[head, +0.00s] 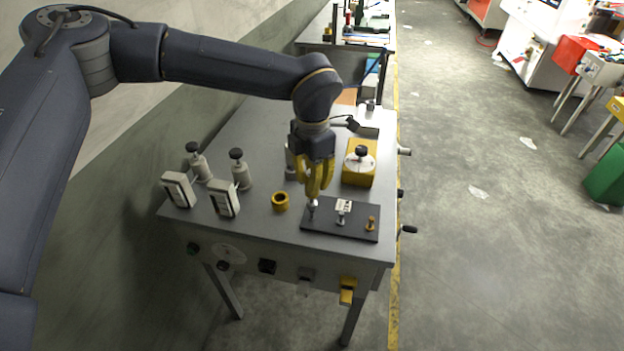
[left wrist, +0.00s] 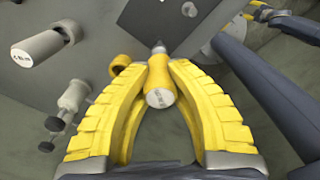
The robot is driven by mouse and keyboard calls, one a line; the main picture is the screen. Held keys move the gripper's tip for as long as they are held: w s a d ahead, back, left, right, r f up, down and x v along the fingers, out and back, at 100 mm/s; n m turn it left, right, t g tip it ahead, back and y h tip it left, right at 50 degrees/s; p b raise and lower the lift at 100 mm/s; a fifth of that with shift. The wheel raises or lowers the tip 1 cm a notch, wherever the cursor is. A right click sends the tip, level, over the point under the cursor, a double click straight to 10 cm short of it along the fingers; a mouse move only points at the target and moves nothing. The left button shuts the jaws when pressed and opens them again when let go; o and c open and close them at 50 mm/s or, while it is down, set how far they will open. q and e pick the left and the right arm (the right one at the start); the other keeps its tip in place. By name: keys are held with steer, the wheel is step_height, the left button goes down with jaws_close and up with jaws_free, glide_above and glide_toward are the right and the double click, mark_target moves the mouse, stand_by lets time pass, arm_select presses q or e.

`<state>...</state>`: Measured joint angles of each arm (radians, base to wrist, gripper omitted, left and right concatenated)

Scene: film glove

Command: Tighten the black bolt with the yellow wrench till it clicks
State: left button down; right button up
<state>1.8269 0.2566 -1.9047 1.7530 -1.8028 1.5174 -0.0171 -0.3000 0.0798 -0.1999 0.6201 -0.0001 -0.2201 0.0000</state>
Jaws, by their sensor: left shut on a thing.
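My left gripper (head: 314,196) points down over the left end of a dark plate (head: 326,231) on the bench. In the left wrist view its yellow fingers (left wrist: 160,85) are shut on the yellow wrench (left wrist: 160,97). The wrench is roughly upright, with its grey tip (left wrist: 158,48) pointing down at the plate. I cannot tell whether the tip touches a bolt. The plate also bears a grey bolt (head: 341,218) and a yellow bolt (head: 371,223). I cannot make out the black bolt; the gripper and wrench cover the plate's left end. Yellow parts at the wrist view's upper right may be my right gripper.
A yellow ring (head: 280,201) stands just left of the plate. Two gauges (head: 178,190) and knobbed cylinders (head: 240,172) stand further left. A yellow box with a black knob (head: 359,165) stands behind the plate. The front strip of the bench (head: 240,227) is clear.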

arm_select(q)
steer(key=shift+f, duration=0.85)
stand_by(0.7)
steer(key=shift+m, duration=3.4)
steer(key=shift+s+m, duration=0.1)
steer(key=shift+m, duration=3.4)
steer(key=shift+r, duration=0.15)
steer(key=shift+r, duration=1.05)
